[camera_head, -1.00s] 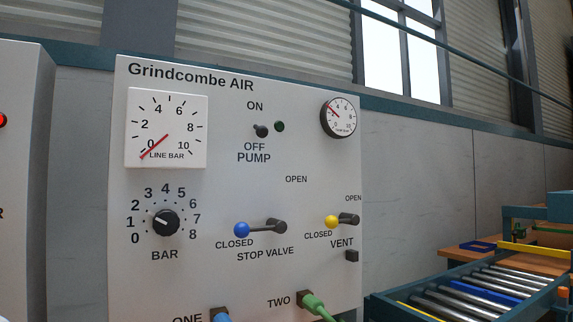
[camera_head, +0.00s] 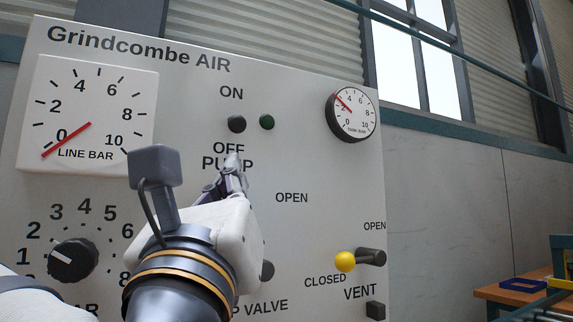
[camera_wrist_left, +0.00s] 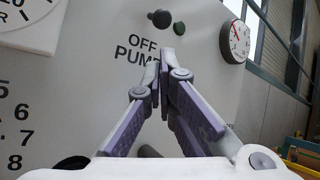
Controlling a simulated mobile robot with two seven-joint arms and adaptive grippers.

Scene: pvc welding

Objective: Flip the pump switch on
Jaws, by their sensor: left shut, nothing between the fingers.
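The pump switch (camera_head: 237,123) is a small dark knob between the ON and OFF PUMP labels on the Grindcombe AIR panel (camera_head: 305,95). It also shows at the top of the left wrist view (camera_wrist_left: 160,18). I cannot tell clearly which way its lever points. A dark green, unlit lamp (camera_head: 267,122) sits just right of it. My left gripper (camera_head: 232,160) is shut and empty, with its fingertips just below the switch, in front of the PUMP label. The tips are apart from the switch in the picture. They also show in the left wrist view (camera_wrist_left: 164,54). My right gripper is not in view.
The line gauge (camera_head: 140,80) is at upper left and the round tank gauge (camera_head: 352,114) at upper right. The BAR dial (camera_head: 73,260) is at lower left. My arm mostly hides the stop valve. The yellow-tipped vent lever (camera_head: 345,261) stands out at lower right.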

